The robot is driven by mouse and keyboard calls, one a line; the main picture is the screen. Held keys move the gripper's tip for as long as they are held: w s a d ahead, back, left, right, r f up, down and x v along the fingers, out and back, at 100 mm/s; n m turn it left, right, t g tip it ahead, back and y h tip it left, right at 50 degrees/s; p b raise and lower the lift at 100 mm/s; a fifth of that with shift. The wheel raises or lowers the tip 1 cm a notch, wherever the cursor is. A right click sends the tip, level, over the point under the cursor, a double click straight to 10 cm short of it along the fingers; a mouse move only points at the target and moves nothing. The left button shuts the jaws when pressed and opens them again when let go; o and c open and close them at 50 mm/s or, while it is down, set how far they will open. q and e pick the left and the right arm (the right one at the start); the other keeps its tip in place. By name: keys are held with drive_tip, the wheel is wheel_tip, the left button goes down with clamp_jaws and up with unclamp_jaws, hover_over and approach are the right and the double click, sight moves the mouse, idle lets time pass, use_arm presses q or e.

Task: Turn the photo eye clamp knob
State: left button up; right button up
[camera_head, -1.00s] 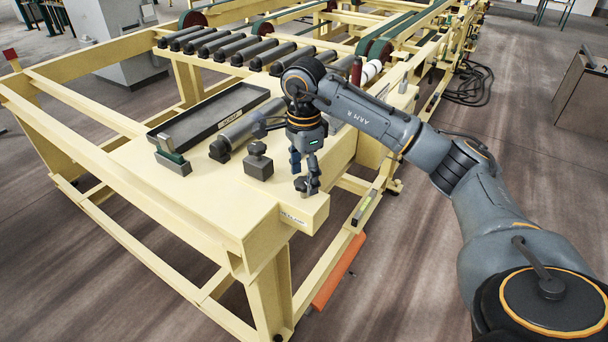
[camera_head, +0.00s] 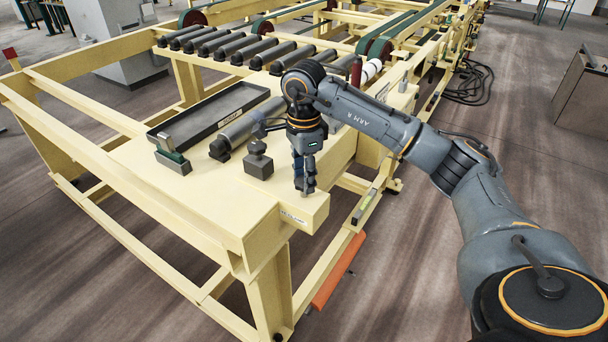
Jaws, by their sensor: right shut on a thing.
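My right gripper (camera_head: 305,188) points down at the front right corner of the cream table (camera_head: 225,205), just above the label (camera_head: 293,217) on its edge. Its fingers are shut on the photo eye clamp knob, which they hide almost wholly. The fingers line up one in front of the other from this view. A grey block with a dark knob-like top (camera_head: 258,160) stands on the table just left of the gripper, apart from it. My left gripper is not in view.
A dark shallow tray (camera_head: 160,133), a grey roller (camera_head: 245,128) and a small green-and-grey block (camera_head: 172,156) lie on the table to the left. Conveyor rollers (camera_head: 235,48) are behind. An orange bar (camera_head: 338,270) is low by the table's right side.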

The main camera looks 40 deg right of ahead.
drive_tip(key=m, duration=0.3)
drive_tip(key=shift+m, duration=0.4)
drive_tip(key=m, duration=0.3)
drive_tip(key=shift+m, duration=0.3)
drive_tip(key=m, duration=0.3)
drive_tip(key=shift+m, duration=0.3)
drive_tip(key=m, duration=0.3)
drive_tip(key=shift+m, duration=0.3)
drive_tip(key=m, duration=0.3)
drive_tip(key=shift+m, duration=0.4)
drive_tip(key=m, duration=0.3)
drive_tip(key=shift+m, duration=0.3)
drive_tip(key=m, duration=0.4)
drive_tip(key=shift+p, duration=0.4)
drive_tip(key=shift+m, duration=1.7)
